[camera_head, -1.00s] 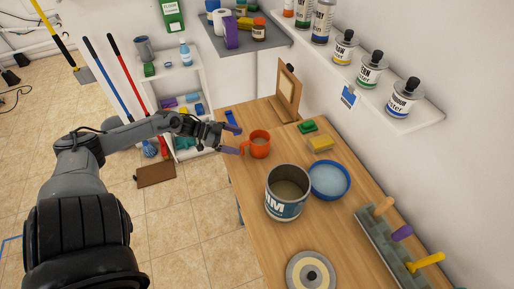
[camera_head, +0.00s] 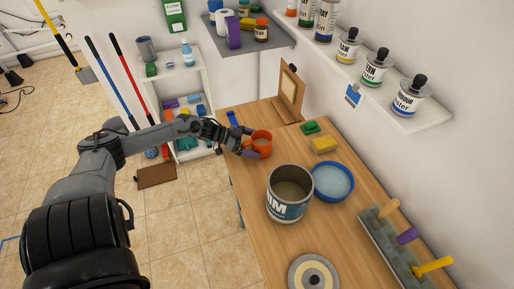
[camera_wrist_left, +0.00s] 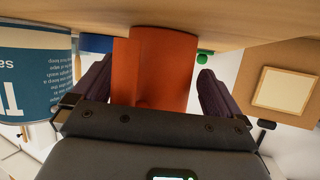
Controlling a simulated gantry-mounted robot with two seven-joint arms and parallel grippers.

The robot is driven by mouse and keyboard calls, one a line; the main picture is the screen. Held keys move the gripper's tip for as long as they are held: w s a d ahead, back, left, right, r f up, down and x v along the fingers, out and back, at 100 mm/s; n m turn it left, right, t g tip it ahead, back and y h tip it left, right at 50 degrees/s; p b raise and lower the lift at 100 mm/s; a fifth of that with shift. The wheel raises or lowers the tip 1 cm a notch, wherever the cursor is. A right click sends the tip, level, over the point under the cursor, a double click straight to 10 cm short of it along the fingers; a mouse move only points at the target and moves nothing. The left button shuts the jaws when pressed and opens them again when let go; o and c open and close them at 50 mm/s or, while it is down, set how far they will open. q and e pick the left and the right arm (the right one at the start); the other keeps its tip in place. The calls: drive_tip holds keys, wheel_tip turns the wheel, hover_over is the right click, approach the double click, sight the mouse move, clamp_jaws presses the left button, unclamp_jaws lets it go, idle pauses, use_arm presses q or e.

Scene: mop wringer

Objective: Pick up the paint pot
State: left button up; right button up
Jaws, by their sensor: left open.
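The orange paint pot (camera_head: 262,144) stands upright on the wooden workbench (camera_head: 258,208), near its left edge. Pale brown content shows inside it. My left gripper (camera_head: 251,143) is open and level with the pot, coming from the left. In the left wrist view the pot (camera_wrist_left: 165,68) lies between the two dark purple fingers, with a gap visible on each side. The pot's handle side faces the gripper and is largely hidden by it in the head view. My right gripper is not in view.
A large open tin (camera_head: 288,207) stands in front of the pot, beside a blue bowl (camera_head: 332,181). A yellow sponge (camera_head: 324,145) and green block (camera_head: 310,127) lie to the right. A small wooden frame (camera_head: 289,95) stands behind. A round lid (camera_head: 314,275) lies at the front.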

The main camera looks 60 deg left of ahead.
sight(253, 136)
use_arm(q)
drive_tip(key=c, duration=1.2)
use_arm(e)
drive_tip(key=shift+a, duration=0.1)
use_arm(q)
drive_tip(key=shift+r, duration=0.1)
drive_tip(key=shift+r, duration=0.15)
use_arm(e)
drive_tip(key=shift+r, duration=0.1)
use_arm(q)
drive_tip(key=shift+d+r+p, duration=0.1)
drive_tip(key=shift+r+p, duration=0.55)
drive_tip(key=shift+r, duration=1.35)
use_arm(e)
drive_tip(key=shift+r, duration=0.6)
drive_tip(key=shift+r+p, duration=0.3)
use_arm(q)
drive_tip(key=shift+w+d+r, duration=0.7)
drive_tip(key=shift+d+r, duration=0.4)
drive_tip(key=shift+d, duration=0.65)
drive_tip(key=shift+w+d+r, duration=0.65)
drive_tip(key=shift+d+r, duration=0.4)
drive_tip(key=shift+d, duration=0.75)
drive_tip(key=shift+w+d+r, duration=0.7)
drive_tip(key=shift+d+r, duration=0.4)
drive_tip(key=shift+d, duration=0.65)
drive_tip(key=shift+r, duration=0.1)
